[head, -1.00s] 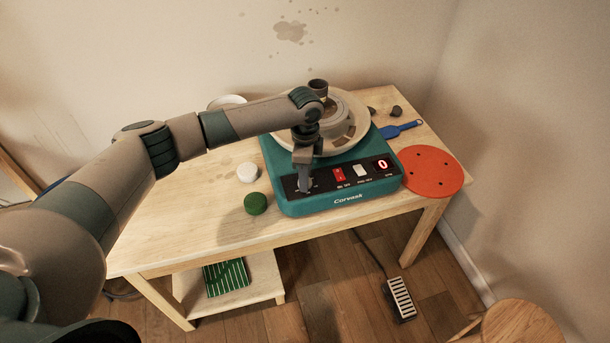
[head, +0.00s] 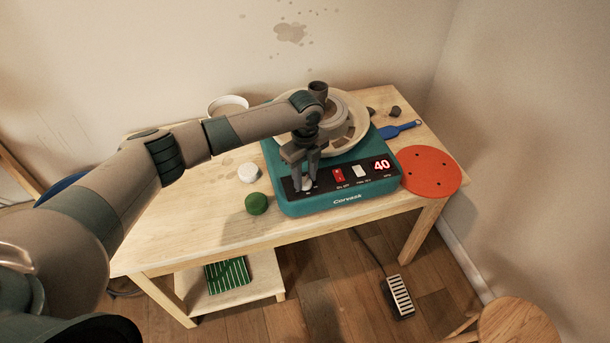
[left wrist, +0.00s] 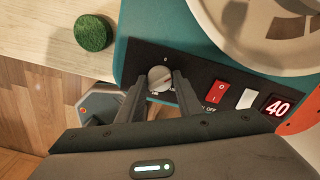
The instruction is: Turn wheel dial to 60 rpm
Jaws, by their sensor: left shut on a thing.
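The teal pottery wheel (head: 345,202) stands on the wooden table, with a dark control panel on its front. Its display (head: 381,165) reads 40, also legible in the left wrist view (left wrist: 278,107). My left gripper (head: 307,188) points down at the panel's left end. In the left wrist view, its fingers (left wrist: 160,82) are closed around the sides of the grey dial (left wrist: 159,75). The dial's pointer is hard to read. A red on/off switch (head: 338,175) and a white switch (head: 359,171) sit right of the dial. My right gripper is not in view.
A green round lump (head: 256,204) and a white one (head: 247,173) lie left of the wheel. An orange disc (head: 430,172) and a blue-handled tool (head: 398,130) lie to its right. A foot pedal (head: 399,297) is on the floor.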

